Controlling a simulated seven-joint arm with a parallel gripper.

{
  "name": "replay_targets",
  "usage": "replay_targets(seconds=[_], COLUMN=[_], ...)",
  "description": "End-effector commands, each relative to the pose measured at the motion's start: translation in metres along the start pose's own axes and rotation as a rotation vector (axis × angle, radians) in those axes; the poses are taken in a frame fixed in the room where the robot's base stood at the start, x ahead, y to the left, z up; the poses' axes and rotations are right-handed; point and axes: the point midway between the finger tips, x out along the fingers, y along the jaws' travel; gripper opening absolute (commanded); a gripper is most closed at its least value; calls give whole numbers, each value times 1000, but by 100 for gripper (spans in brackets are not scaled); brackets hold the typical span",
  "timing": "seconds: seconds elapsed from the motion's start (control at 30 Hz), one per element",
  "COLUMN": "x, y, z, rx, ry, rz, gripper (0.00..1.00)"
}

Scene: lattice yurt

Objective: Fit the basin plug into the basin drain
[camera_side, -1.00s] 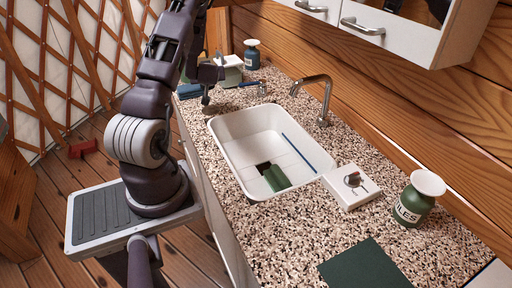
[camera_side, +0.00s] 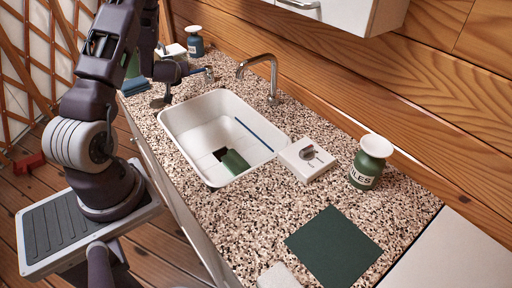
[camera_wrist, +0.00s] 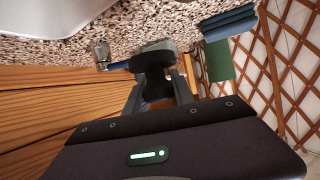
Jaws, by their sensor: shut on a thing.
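My gripper (camera_side: 166,84) is over the counter by the far left corner of the white basin (camera_side: 176,147). In the wrist view its fingers (camera_wrist: 158,78) are shut on a dark, rounded piece (camera_wrist: 153,57), which looks like the basin plug. The plug shows small and dark in the side view (camera_side: 160,102), close to the counter; I cannot tell whether it touches. A dark patch (camera_side: 219,154) on the basin floor looks like the drain. A green cylinder (camera_side: 236,161) lies right beside it and may hide part of it.
A white box with a knob (camera_side: 307,161), a green jar (camera_side: 369,165) and a dark green mat (camera_side: 333,246) are to the right. A blue jar (camera_side: 194,42) stands far back.

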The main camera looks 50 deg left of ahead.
Motion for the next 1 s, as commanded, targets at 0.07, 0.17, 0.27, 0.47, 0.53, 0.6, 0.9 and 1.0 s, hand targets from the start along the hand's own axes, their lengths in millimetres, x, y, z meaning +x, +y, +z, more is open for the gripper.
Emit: replay_targets(seconds=[0.07,0.17,0.27,0.47,0.53,0.6,0.9,1.0], x=[-17,-44,-75,-132,-148,-164,-248,-284], y=[36,80,116,163,181,201,269,285], z=[12,29,47,77,82,89,68,46], rx=[42,94,145,232,247,270,379,420], ry=[-2,-2,-2,-1,1,0,11,12], rz=[80,187,293,465,517,570,802,888], gripper=[0,0,0,0,0,0,0,0])
